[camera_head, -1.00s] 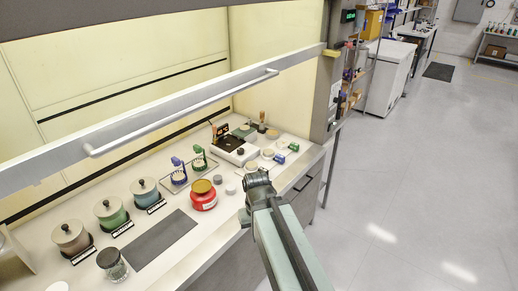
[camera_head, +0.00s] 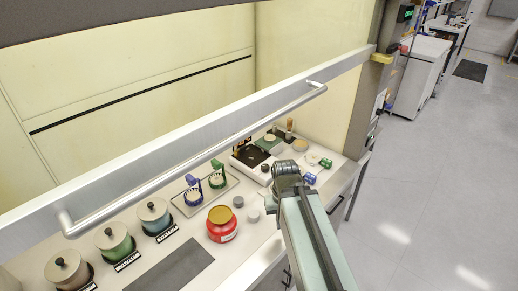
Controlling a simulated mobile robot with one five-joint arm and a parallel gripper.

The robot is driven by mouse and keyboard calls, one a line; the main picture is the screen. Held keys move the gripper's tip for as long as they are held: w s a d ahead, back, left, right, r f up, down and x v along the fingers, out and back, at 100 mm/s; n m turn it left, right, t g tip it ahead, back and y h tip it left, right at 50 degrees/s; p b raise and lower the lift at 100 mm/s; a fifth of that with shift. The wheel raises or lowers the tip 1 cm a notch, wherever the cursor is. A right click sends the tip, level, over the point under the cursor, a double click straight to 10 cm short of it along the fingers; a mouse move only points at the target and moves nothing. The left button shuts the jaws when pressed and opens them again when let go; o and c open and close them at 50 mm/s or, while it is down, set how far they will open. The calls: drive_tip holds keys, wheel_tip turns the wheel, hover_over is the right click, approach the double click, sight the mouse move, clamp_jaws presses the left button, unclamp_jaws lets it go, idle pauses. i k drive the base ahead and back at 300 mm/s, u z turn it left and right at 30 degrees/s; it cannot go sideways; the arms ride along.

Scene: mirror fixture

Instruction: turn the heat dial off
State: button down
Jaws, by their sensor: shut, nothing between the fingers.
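The heat dial (camera_head: 264,167) looks like a small dark knob on the front of the white hot plate (camera_head: 241,163), which has a black top. My gripper (camera_head: 285,169) is at the end of my green-grey arm, just right of the dial in the picture. My wrist hides most of its fingers, so I cannot see the gap between them or whether they touch the dial. It holds nothing that I can see. The dial's marking is too small to read.
A metal sash bar with a handle (camera_head: 200,158) crosses above the bench. A red jar (camera_head: 222,230), small grey and white pieces, and a tray with blue and green holders (camera_head: 230,184) stand to the left. Small blue and green items (camera_head: 310,178) lie to the right.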

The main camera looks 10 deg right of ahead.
sight(264, 167)
drive_tip(key=z, duration=0.05)
drive_tip(key=i, duration=0.25)
drive_tip(key=u, duration=0.05)
drive_tip(key=k, duration=0.45)
drive_tip(key=u, duration=1.3)
drive_tip(key=k, duration=0.45)
drive_tip(key=z, duration=1.2)
drive_tip(key=i, duration=1)
drive_tip(key=u, duration=0.05)
